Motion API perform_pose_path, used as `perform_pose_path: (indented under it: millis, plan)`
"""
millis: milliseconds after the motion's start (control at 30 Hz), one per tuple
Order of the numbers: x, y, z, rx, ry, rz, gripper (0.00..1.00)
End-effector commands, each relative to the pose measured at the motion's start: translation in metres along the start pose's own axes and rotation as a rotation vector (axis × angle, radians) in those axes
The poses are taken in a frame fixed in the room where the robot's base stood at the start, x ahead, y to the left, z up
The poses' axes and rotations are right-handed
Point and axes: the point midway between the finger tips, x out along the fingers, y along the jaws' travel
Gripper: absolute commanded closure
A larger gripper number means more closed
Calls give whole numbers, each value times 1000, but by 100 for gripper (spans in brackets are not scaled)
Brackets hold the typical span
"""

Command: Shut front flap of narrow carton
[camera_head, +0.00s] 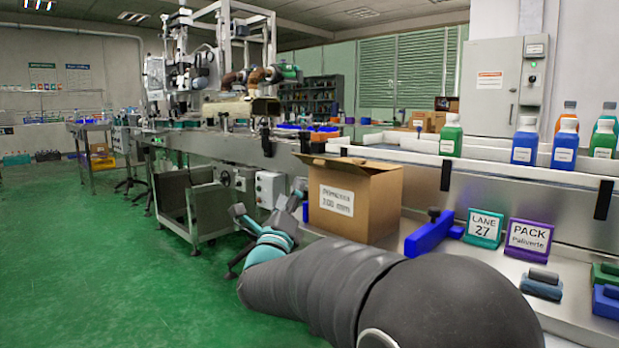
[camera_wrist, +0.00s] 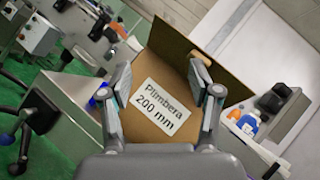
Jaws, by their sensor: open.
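A brown carton (camera_head: 380,205) with a white label stands on the metal bench in the head view. A brown flap (camera_head: 330,161) sticks out at its top left, near the labelled face. In the wrist view the carton (camera_wrist: 180,65) fills the middle, its label (camera_wrist: 160,106) reading "Plimbera 200 mm". A brown flap edge (camera_wrist: 237,91) juts out at right there. My gripper (camera_head: 267,208) is open and empty, left of the carton in the head view. In the wrist view its fingers (camera_wrist: 160,75) frame the labelled face. I cannot tell whether they touch it.
Small blocks (camera_head: 541,284) lie at the right. Green floor is open at left.

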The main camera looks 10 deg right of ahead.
Motion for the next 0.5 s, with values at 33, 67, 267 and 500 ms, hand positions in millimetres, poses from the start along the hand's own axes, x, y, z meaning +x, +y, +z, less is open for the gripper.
perform_pose_path:
  millis: [33,67,267,500]
  plan:
    - [-3,10,-3,72,11,-68,38]
    - [-5,12,-4,119,15,-117,38]
    - [-29,20,-11,360,1,-390,38]
    - [-50,24,-14,474,-38,-540,38]
